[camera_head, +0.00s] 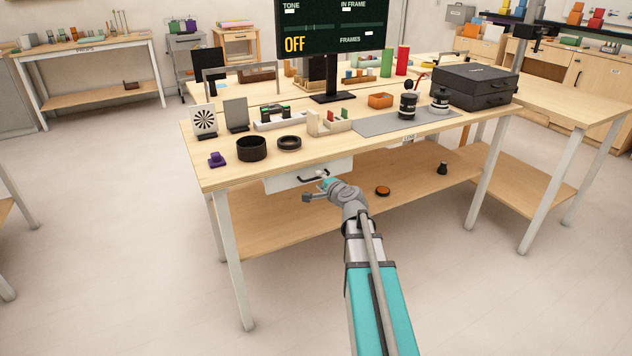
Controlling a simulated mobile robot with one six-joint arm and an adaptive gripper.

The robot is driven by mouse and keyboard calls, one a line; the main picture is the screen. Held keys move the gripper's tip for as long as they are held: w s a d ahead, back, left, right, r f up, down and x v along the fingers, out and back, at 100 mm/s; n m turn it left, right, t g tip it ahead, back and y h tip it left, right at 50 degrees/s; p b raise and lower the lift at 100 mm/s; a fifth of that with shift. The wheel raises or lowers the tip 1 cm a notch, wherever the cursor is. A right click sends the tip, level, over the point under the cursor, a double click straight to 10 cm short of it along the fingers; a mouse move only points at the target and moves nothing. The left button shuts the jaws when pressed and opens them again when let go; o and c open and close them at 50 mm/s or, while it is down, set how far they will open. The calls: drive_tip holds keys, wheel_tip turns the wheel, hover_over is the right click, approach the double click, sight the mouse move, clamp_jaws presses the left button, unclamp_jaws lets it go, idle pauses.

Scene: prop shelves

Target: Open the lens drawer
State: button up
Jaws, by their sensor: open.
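The lens drawer (290,181) is a white drawer front under the near edge of the wooden table (215,178), left of the middle. It looks shut. A dark bar handle (314,176) is on its front. My gripper (316,186) is at the handle's right end, at about the drawer's height. It is open, and I see nothing held in it. My gripper and wrist cover the drawer's right part. I cannot tell whether a finger touches the handle.
The tabletop holds black rings (251,148), a purple piece (217,159), a grey mat (390,123) with lenses, a black case (475,87) and a monitor (331,30). A lower shelf (420,184) holds small items. The floor (140,260) at front left is clear.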

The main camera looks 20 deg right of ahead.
drive_tip(key=shift+x, duration=1.5)
clamp_jaws()
